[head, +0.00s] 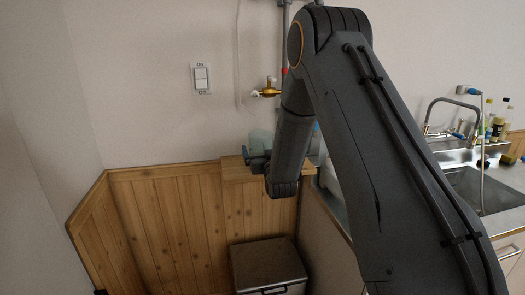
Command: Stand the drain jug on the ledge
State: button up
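A wooden ledge (236,172) tops the wood-panelled wall in the middle of the head view. A pale greenish, see-through vessel (260,139) shows at the ledge, partly hidden behind my arm. It may be the drain jug, but its handle and base are not clear. My gripper (250,160) is at the ledge, just in front of and below the visible part of this vessel. My own wrist hides much of the contact, so I cannot tell whether the fingers hold it or whether it rests on the ledge.
A brass tap (268,89) sticks out of the wall above the ledge. A lidded bin (268,265) stands on the floor below. A sink (480,188) with a faucet (452,112) and several bottles is at the right. A wall switch (201,78) is at upper left.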

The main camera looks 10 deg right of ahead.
jog(key=shift+s, duration=0.1)
jog(key=s+b, duration=0.2)
jog(key=s, duration=0.5)
jog(key=shift+s, duration=0.35)
jog(key=s+f+g, duration=0.2)
jog(key=s+g, duration=0.3)
jog(key=s, duration=0.7)
jog(key=s+f+g, duration=0.3)
jog(key=s+g, duration=0.3)
jog(key=s, duration=0.6)
jog(key=s+f+g, duration=0.3)
jog(key=s+g, duration=0.3)
jog(key=s, duration=0.6)
jog(key=shift+s+f, duration=0.2)
jog(key=shift+s, duration=0.1)
